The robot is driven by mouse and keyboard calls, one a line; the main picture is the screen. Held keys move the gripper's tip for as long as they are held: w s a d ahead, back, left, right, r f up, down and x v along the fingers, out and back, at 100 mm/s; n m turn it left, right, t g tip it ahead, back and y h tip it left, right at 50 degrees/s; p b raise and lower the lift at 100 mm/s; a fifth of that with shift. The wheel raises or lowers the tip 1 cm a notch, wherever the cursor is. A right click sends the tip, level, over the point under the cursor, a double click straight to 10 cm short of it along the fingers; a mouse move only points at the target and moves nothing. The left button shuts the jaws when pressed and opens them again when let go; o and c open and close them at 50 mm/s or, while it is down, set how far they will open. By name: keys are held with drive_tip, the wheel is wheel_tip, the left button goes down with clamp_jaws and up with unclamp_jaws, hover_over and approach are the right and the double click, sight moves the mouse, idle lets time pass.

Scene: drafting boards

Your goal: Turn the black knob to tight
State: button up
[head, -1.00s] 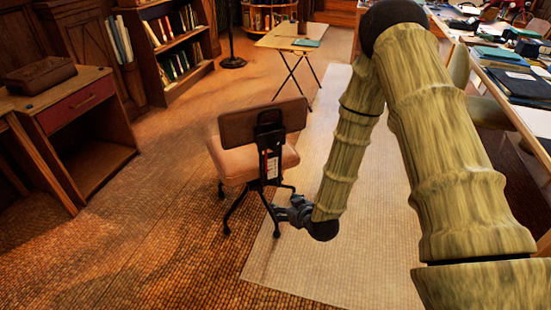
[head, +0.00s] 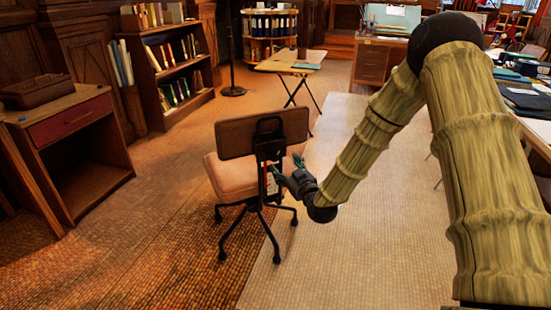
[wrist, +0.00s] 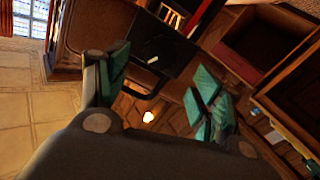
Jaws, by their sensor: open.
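The swivel chair (head: 232,178) stands with its brown backrest turned toward me. A black bracket (head: 268,148) runs down the middle of its back, with a pale label low on it. My gripper (head: 286,168) is open and empty, just right of the bracket at about seat height. I cannot tell if it touches the chair. In the wrist view, its teal fingertips (wrist: 163,82) stand wide apart, with dark chair parts between and beyond them.
A small desk (head: 68,118) with a box stands at left, beside a bookcase (head: 170,70). A folding table (head: 292,62) stands behind the chair. A cluttered table (head: 530,125) lines the right side. The rug (head: 340,250) and front floor are clear.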

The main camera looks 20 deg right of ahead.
sight(276, 156)
drive_tip(key=w, duration=0.5)
drive_tip(key=w+a+b, duration=0.1)
drive_tip(key=w, duration=0.2)
drive_tip(key=shift+w+a, duration=0.1)
drive_tip(key=shift+w, duration=0.25)
drive_tip(key=shift+c, duration=0.2)
drive_tip(key=c, duration=1)
